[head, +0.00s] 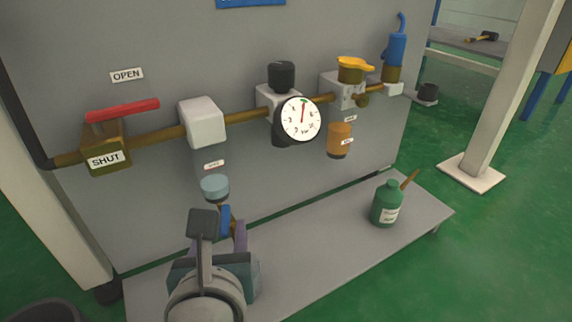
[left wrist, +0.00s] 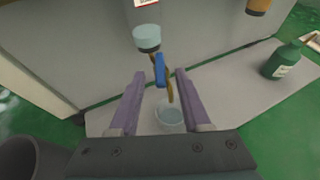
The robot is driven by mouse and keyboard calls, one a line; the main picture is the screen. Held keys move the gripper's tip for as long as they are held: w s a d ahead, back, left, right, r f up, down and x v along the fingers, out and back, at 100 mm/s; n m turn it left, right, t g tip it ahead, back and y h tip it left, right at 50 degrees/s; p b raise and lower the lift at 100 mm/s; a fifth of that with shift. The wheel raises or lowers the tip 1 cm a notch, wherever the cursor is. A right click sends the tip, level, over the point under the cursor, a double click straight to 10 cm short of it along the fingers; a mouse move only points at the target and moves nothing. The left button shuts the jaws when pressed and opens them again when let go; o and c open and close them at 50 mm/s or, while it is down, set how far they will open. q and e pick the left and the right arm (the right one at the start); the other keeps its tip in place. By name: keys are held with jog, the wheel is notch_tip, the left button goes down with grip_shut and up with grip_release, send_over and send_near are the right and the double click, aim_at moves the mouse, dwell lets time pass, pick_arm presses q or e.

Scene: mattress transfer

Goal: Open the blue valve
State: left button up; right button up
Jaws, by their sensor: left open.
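The blue valve handle (head: 225,220) is a small blue lever on a brass drain fitting under a pale blue-capped bowl (head: 215,187). In the left wrist view the blue handle (left wrist: 160,69) hangs downward beside the brass fitting (left wrist: 169,90). My left gripper (head: 226,243) is in front of the drain. In the left wrist view its two purple fingers (left wrist: 160,75) are apart, one on each side of the handle in the picture. I cannot tell whether they touch it or how far short they are. My right gripper is not in view.
A clear cup (left wrist: 170,116) stands below the drain. Above runs a brass pipe with a red lever (head: 123,110) by OPEN and SHUT labels, and a gauge (head: 300,119). A green bottle (head: 386,205) stands right on the grey shelf (head: 330,250), with clear room between.

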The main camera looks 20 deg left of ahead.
pick_arm(q)
jog(key=shift+s, duration=0.1)
jog(key=shift+s+d+r+p, duration=0.15)
jog(key=shift+s+r+p, duration=0.1)
jog(key=shift+p, duration=0.15)
jog(key=p+v, duration=0.4)
jog(key=v, duration=0.5)
jog(key=shift+f+p, duration=0.1)
jog(key=shift+p, duration=0.2)
